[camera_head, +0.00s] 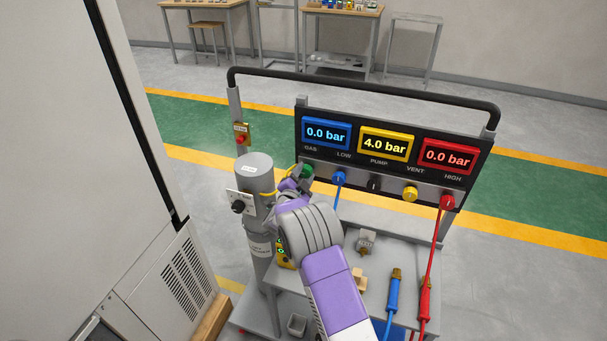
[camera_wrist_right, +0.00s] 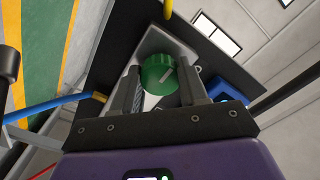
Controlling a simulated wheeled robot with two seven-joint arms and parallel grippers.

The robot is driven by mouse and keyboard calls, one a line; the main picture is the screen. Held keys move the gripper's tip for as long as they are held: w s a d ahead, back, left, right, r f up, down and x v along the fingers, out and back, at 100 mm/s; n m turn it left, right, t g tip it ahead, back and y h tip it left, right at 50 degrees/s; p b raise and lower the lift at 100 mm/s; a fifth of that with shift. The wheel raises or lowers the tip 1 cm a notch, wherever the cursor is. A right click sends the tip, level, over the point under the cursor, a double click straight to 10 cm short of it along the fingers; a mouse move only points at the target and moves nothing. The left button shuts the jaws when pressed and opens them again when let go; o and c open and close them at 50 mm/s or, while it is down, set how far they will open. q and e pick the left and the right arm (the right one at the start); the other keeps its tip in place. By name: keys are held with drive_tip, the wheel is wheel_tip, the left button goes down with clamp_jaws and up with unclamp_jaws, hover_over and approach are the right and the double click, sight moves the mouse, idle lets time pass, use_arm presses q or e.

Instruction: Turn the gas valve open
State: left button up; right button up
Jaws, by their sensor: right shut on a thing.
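The gas valve is a green round knob (camera_head: 308,171) under the GAS label at the left end of the gauge panel (camera_head: 440,184). The blue display (camera_head: 326,133) reads 0.0 bar, the yellow (camera_head: 386,144) 4.0 bar, the red (camera_head: 448,156) 0.0 bar. My left gripper is not in view.
A blue hose fitting (camera_head: 339,177) sits just right of the valve, then a black knob (camera_head: 374,184), a yellow one (camera_head: 410,193) and a red fitting (camera_head: 447,202). A grey cylinder (camera_head: 254,178) stands close on the left. A large white cabinet (camera_head: 75,130) fills the far left.

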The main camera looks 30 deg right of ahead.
idle(0.5)
drive_tip(key=o, duration=1.1)
drive_tip(key=shift+c, duration=0.2)
drive_tip(key=p+v, duration=0.1)
drive_tip(key=v, duration=0.6)
drive_tip(key=shift+s+a, duration=0.2)
drive_tip(key=shift+s, duration=0.05)
